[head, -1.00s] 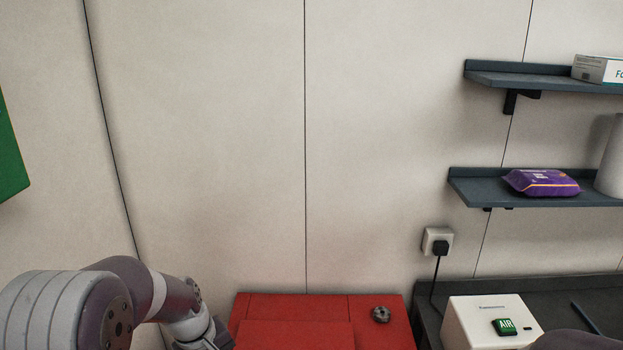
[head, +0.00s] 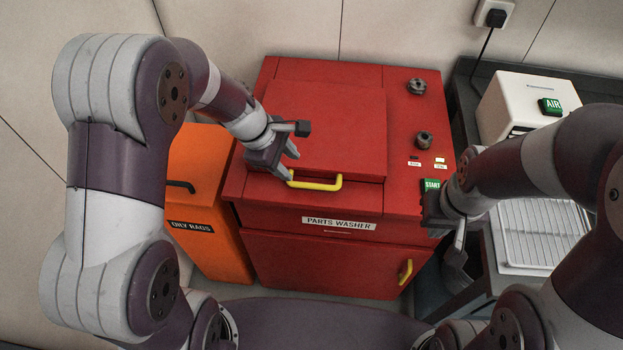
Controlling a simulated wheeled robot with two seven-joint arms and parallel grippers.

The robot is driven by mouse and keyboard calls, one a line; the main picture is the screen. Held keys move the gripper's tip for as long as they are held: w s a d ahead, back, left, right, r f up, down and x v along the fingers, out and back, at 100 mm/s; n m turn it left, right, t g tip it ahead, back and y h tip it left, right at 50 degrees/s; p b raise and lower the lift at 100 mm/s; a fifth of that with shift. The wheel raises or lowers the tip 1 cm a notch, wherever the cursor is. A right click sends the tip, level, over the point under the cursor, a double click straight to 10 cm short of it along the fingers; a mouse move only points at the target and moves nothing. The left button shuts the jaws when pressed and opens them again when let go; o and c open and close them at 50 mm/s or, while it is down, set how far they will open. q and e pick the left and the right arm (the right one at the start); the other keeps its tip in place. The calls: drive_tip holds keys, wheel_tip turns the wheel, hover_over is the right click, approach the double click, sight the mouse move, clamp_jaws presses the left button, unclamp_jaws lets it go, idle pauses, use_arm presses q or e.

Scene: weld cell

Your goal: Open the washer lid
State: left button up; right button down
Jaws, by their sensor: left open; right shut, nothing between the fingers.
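The red parts washer (head: 270,215) stands in front of me, labelled PARTS WASHER. Its lid (head: 335,115) lies flat and closed on top, with a yellow handle (head: 322,184) at the lid's front edge. My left gripper (head: 291,165) is open at the left end of this handle. I cannot tell whether its fingers touch or straddle the handle. My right gripper (head: 455,268) is shut and empty, in front of the washer's right side near the green START button (head: 431,185). The lower door has its own yellow handle (head: 405,271).
Two dark knobs (head: 424,139) sit right of the lid. An orange OILY RAGS bin (head: 196,167) stands close on the left. A wall socket (head: 493,14) is behind.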

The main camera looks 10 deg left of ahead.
sight(317, 185)
use_arm(q)
drive_tip(key=d+f, duration=0.2)
drive_tip(key=f, duration=0.1)
drive_tip(key=w+d+f+n, duration=0.1)
drive_tip(key=f, duration=0.3)
drive_tip(key=w+d+f+n+b, duration=0.1)
drive_tip(key=d+f, duration=0.1)
drive_tip(key=f, duration=0.1)
drive_tip(key=shift+w+d+f, duration=0.2)
drive_tip(key=shift+w+d, duration=0.05)
drive_tip(key=shift+d, duration=0.05)
clamp_jaws()
